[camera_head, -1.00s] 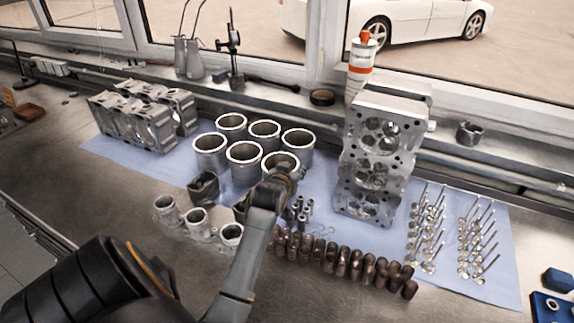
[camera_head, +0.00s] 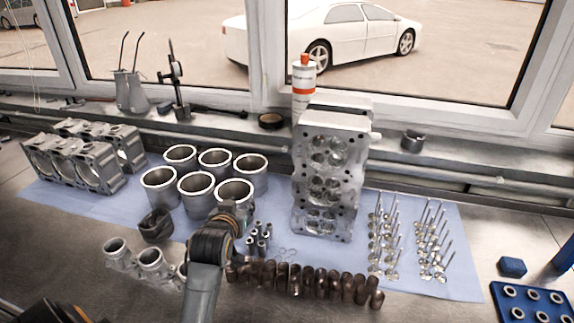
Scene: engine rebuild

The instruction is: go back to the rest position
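My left arm reaches in from the bottom left in the head view. Its dark end with the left gripper (camera_head: 222,226) is over the bench, in front of the cylinder liners (camera_head: 197,185) and just left of the small metal sleeves (camera_head: 259,238). The arm hides the fingertips, so I cannot see whether they are open or shut. I see nothing clearly held there. My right gripper is not in view.
A blue mat (camera_head: 457,215) bears an engine block (camera_head: 86,160), a cylinder head (camera_head: 330,175) and valves (camera_head: 385,238). Brown lobed parts (camera_head: 300,282) lie in a row at the front. Pistons (camera_head: 150,262) stand left of my arm. A blue tray (camera_head: 507,308) is at bottom right.

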